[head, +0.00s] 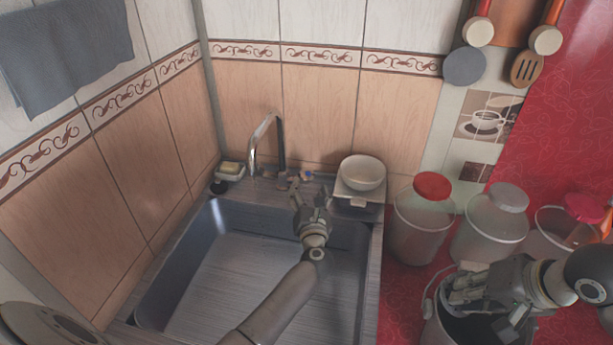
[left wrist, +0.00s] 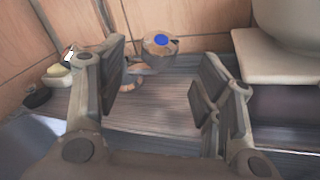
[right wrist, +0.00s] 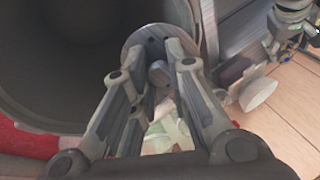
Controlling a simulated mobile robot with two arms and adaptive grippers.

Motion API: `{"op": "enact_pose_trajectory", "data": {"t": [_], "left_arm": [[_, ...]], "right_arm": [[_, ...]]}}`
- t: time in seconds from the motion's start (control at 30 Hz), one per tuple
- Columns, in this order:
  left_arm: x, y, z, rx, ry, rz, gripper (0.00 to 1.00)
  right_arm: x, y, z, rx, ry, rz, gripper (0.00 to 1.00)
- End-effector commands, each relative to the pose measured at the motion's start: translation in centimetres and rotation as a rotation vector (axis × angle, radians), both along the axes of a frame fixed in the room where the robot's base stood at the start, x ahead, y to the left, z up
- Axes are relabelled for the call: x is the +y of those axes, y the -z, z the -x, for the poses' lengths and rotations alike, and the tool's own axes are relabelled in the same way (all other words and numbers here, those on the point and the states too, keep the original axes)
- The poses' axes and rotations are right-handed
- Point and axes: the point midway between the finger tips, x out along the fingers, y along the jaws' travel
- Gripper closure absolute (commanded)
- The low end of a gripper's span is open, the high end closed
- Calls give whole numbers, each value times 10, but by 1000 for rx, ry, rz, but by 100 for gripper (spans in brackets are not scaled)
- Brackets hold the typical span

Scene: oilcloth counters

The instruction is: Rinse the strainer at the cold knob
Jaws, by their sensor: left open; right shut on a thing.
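The cold knob (head: 308,175) has a blue cap and sits behind the sink, right of the tap (head: 281,142). My left gripper (head: 300,187) is open just in front of it. In the left wrist view the blue-capped knob (left wrist: 160,42) lies beyond and between the spread fingers, apart from them. My right gripper (head: 464,290) is over a dark-mouthed bucket on the red counter. In the right wrist view it is shut on the knob of a grey, holed disc, the strainer (right wrist: 134,46). The fingers cover part of the strainer; I cannot make it out in the head view.
The sink basin (head: 225,285) lies below my left arm. A white bowl (head: 363,172) on a scale stands right of the knob. Lidded jars (head: 420,225) line the red counter's back, behind the bucket (head: 437,333). A soap dish (head: 230,173) stands left of the tap.

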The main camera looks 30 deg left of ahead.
Motion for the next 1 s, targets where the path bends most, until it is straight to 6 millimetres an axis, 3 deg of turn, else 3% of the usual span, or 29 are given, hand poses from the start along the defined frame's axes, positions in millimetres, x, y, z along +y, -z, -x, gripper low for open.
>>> {"op": "enact_pose_trajectory", "data": {"t": [0.2,0.4,0.87,1.0], "left_arm": [[22,-1,-35,0,0,-4,39],[33,0,-54,0,1,-1,39],[39,0,-62,-1,0,1,39],[39,0,-62,-1,0,1,56]], "right_arm": [[0,-1,0,0,0,0,100],[0,1,0,0,0,0,100],[0,1,0,0,0,-1,100],[0,1,0,0,0,-1,100]]}}
